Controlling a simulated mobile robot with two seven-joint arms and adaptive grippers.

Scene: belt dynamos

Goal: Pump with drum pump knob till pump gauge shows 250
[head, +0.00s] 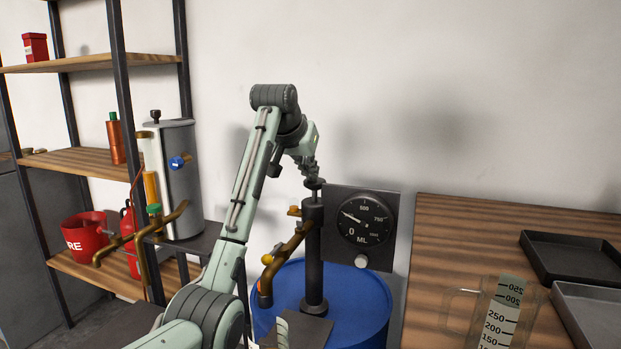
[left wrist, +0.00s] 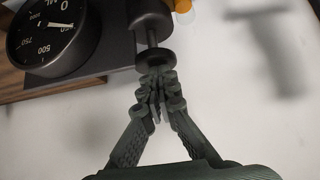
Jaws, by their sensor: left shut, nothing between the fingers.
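The black drum pump column (head: 312,240) stands upright on a blue drum (head: 375,320), with a brass spout on its left side. The round black pump knob (head: 315,184) sits just above the column top; a short rod shows under it in the left wrist view (left wrist: 155,56). My left gripper (head: 312,174) is shut and empty, its fingertips (left wrist: 156,74) right at the knob top; I cannot tell if they touch. The round pump gauge (head: 363,220) faces me beside the column. Its needle points upper left, at about the 250 mark, also in the left wrist view (left wrist: 48,28). My right gripper is out of view.
A wooden table (head: 450,240) on the right holds a clear measuring jug (head: 500,320) and dark trays (head: 570,257). A shelf rack on the left holds a metal tank (head: 180,185) with brass taps and a red bucket (head: 86,238). The wall behind is bare.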

